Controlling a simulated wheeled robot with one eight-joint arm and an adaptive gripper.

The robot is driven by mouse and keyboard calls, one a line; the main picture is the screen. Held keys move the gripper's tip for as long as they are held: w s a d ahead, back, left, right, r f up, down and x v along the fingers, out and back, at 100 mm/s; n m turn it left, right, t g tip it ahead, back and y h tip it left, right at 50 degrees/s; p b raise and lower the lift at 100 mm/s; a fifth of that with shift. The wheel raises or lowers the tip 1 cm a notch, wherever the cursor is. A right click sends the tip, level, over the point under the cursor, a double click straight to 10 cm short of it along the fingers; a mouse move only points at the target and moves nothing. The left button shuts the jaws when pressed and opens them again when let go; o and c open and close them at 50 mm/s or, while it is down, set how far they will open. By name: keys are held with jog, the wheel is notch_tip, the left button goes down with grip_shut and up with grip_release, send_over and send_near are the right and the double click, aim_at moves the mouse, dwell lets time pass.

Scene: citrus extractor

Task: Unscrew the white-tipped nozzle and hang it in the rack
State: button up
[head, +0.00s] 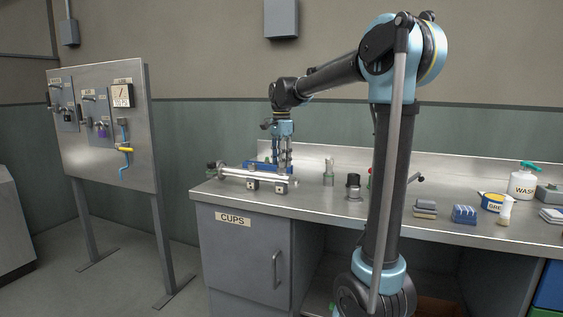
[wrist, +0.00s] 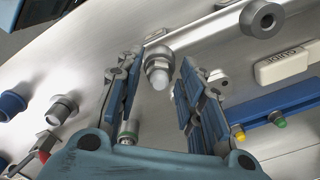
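The white-tipped nozzle (wrist: 158,70) is a metal fitting with a hex collar and a pale rounded tip. In the wrist view it sits on a metal part, between the fingertips of my gripper (wrist: 158,72), with a gap visible on each side. My gripper is open and holds nothing. In the head view my gripper (head: 282,165) points down over the metal tube assembly (head: 235,173) at the bench's left end; the nozzle is too small to tell there. A blue rail (wrist: 262,116), possibly the rack, lies right of the fingers with yellow and green marks.
The wrist view also shows a white lettered block (wrist: 286,64), a metal ring (wrist: 262,18), another metal fitting (wrist: 62,109) and a blue cap (wrist: 11,104).

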jog(key=c, duration=0.6)
jog(key=shift+n, duration=0.9)
jog(key=shift+n, duration=0.9)
jog(key=shift+n, duration=0.8)
